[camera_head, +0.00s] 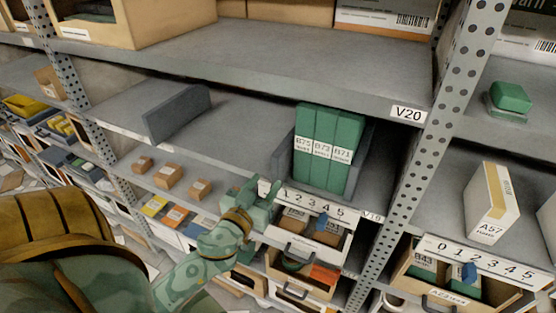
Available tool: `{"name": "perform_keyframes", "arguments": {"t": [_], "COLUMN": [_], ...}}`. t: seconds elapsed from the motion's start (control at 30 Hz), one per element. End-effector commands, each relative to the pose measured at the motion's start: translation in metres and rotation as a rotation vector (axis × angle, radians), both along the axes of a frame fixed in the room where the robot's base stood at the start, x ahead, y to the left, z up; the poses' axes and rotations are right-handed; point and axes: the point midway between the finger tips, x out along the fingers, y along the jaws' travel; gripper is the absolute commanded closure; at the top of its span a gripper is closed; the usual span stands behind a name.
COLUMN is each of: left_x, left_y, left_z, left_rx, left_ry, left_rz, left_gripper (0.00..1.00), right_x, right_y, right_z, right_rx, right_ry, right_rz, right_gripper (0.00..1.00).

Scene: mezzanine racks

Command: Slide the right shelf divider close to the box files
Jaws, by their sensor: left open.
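Three green box files (328,147), labelled B73, B72 and B71, stand upright side by side on the middle shelf (235,142). The right shelf divider (365,160) is a dark grey upright plate just right of B71, partly hidden by the files. Any gap between them is hard to judge. Another grey plate (283,158) shows at the left side of the files. My left gripper (266,192) is open and empty, in front of the shelf's front edge, below and left of the files. My right gripper is not in view.
A separate grey divider (177,113) stands far left on the same shelf, with bare shelf between. A numbered strip (310,205) runs along the front edge. A perforated post (425,150) rises at the right. Drawers (305,240) and small cartons (168,175) lie below.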

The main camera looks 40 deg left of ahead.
Motion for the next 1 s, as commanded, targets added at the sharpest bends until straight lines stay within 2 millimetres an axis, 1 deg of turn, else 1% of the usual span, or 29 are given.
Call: {"name": "perform_keyframes", "arguments": {"t": [0.03, 0.1, 0.2, 0.3, 0.4, 0.5, 0.77, 0.87, 0.9, 0.93, 1.0], "left_x": [0.013, 0.03, 0.05, 0.065, 0.075, 0.08, 0.081, 0.081, 0.081, 0.081, 0.081], "left_y": [0.003, 0.008, 0.013, 0.017, 0.019, 0.021, 0.021, 0.021, 0.021, 0.021, 0.021], "left_z": [0.004, 0.004, 0.003, 0.001, 0.0, 0.0, -0.001, -0.001, -0.001, -0.001, -0.001], "left_rx": [0.002, 0.002, 0.002, 0.0, 0.0, 0.0, -0.001, -0.001, -0.001, -0.001, -0.001], "left_ry": [-0.001, -0.001, 0.0, 0.0, 0.001, 0.001, 0.002, 0.002, 0.002, 0.002, 0.002], "left_rz": [-0.002, 0.0, 0.0, -0.001, -0.001, -0.001, -0.001, -0.001, -0.001, -0.001, -0.001], "left_gripper": [0.56, 0.56, 0.56, 0.56, 0.56, 0.56, 0.56, 0.81, 0.93, 1.0, 1.0], "right_x": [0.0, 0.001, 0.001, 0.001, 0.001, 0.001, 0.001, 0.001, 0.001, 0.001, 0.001], "right_y": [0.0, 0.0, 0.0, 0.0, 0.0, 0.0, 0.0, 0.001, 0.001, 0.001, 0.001], "right_z": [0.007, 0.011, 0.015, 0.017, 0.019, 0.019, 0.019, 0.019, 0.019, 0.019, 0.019], "right_rx": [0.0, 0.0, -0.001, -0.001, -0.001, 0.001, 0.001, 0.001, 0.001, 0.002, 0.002], "right_ry": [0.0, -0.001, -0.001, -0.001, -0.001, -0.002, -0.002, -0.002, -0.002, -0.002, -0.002], "right_rz": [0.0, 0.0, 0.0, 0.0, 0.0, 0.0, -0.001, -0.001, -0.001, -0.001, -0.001], "right_gripper": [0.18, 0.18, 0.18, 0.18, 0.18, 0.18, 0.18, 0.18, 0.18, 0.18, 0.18]}}
